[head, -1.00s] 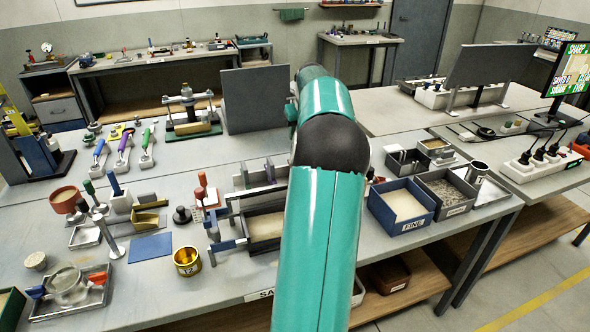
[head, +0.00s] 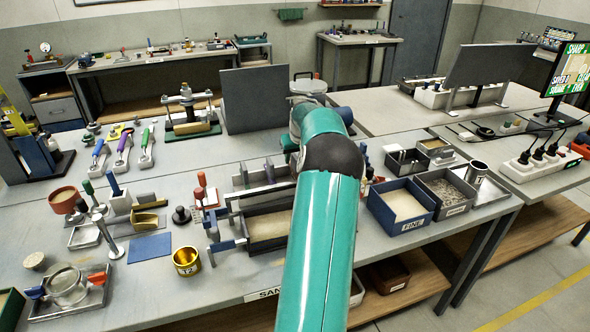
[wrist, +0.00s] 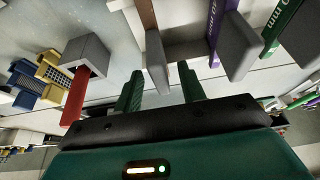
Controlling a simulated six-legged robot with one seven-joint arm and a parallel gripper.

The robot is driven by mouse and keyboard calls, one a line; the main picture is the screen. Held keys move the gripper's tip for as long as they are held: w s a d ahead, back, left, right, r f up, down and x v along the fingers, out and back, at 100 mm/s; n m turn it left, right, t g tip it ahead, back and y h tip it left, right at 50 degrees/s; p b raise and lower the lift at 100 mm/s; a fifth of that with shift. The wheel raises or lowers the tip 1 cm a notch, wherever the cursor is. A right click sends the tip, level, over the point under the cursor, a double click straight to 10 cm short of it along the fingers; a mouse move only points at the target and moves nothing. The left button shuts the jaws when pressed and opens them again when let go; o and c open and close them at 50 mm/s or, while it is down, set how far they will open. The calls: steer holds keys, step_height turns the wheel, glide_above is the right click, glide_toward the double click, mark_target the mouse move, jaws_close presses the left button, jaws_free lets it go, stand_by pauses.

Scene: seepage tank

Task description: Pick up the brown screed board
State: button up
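In the wrist view the brown screed board (wrist: 146,14) shows as a narrow brown strip at the top edge, with a grey end piece (wrist: 157,62) below it. My gripper (wrist: 161,84) is open, its two green fingers apart. The grey end piece appears between and just beyond the fingertips, with no visible contact. A purple board (wrist: 216,28) and a green board (wrist: 284,24), both with "mm" lettering, are to the right. In the head view I cannot single out the brown board, and my arm hides the gripper.
A dark tray of sand (head: 268,228) sits on the bench beside my arm. A blue box marked FINE (head: 402,204) is to its right. In the wrist view a red bar (wrist: 75,97) with a grey block is left of the fingers. A grey panel (head: 252,98) stands behind.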

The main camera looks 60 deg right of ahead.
steer(key=shift+w+d+f, duration=0.1)
steer(key=shift+f, duration=0.3)
jaws_close()
steer(key=shift+r, duration=0.2)
